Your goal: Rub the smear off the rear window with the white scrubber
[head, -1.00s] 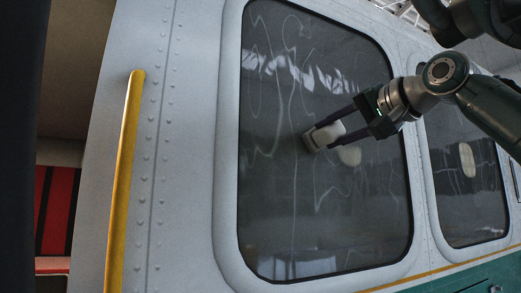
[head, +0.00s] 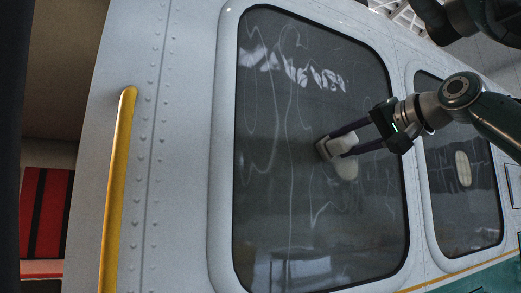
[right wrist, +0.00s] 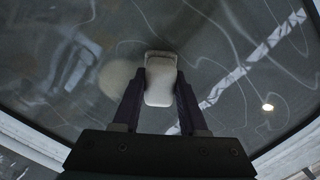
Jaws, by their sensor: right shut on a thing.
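The white scrubber (head: 334,146) is held between the two dark fingers of my right gripper (head: 343,142), at the middle of the large window (head: 275,205). In the right wrist view the scrubber (right wrist: 160,80) sits between the fingertips, with its far end at or very near the glass; I cannot tell if it touches. Thin pale wavy lines (head: 275,110) run over much of the pane. A brighter, broken white streak (head: 300,72) crosses its upper part; I cannot tell whether it is smear or reflection. My left gripper is not in view.
A yellow handrail (head: 118,190) stands on the riveted light wall left of the window. A second window (head: 455,190) is at the right. A pale oval (head: 347,167) shows in the pane beside the scrubber. A dark opening with red panels (head: 45,215) is far left.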

